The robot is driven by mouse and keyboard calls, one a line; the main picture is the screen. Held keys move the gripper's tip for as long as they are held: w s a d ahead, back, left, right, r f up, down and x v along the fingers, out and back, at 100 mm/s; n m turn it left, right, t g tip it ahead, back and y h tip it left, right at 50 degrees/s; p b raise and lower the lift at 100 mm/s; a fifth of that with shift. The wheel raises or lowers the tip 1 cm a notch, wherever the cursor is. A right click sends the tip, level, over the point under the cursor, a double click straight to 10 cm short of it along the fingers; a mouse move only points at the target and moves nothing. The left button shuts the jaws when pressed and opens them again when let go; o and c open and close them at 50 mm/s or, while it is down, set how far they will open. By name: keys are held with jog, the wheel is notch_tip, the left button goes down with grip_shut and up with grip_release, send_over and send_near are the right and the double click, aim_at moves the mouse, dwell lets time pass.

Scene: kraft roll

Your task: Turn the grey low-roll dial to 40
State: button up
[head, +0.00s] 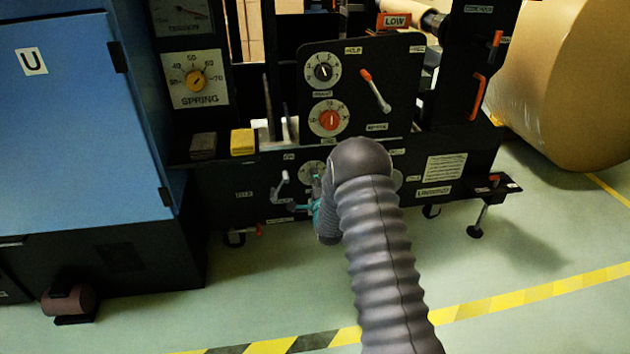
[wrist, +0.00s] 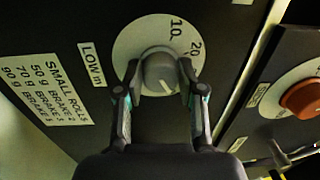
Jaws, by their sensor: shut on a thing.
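The grey low-roll dial (wrist: 160,68) is a round knob on a white scale plate (wrist: 128,48) beside a "LOW m" label in the wrist view. My gripper (wrist: 158,88) is shut on the knob, one finger on each side. A short pale line on the knob's face slants toward the lower right. The numbers 10 and 20 show at the plate's upper right; the rest of the scale is hidden by the knob and fingers, so I cannot read the setting.
An orange dial (wrist: 304,98) sits on a neighbouring panel at the right of the wrist view. In the head view, an orange dial (head: 329,120), a black dial (head: 323,72) and an orange-handled lever (head: 375,90) are above.

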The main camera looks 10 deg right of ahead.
jog(key=shift+m, duration=0.6)
jog(key=o, duration=1.1)
jog(key=shift+o, duration=0.2)
jog(key=s, duration=1.2)
jog(key=shift+f, duration=0.4)
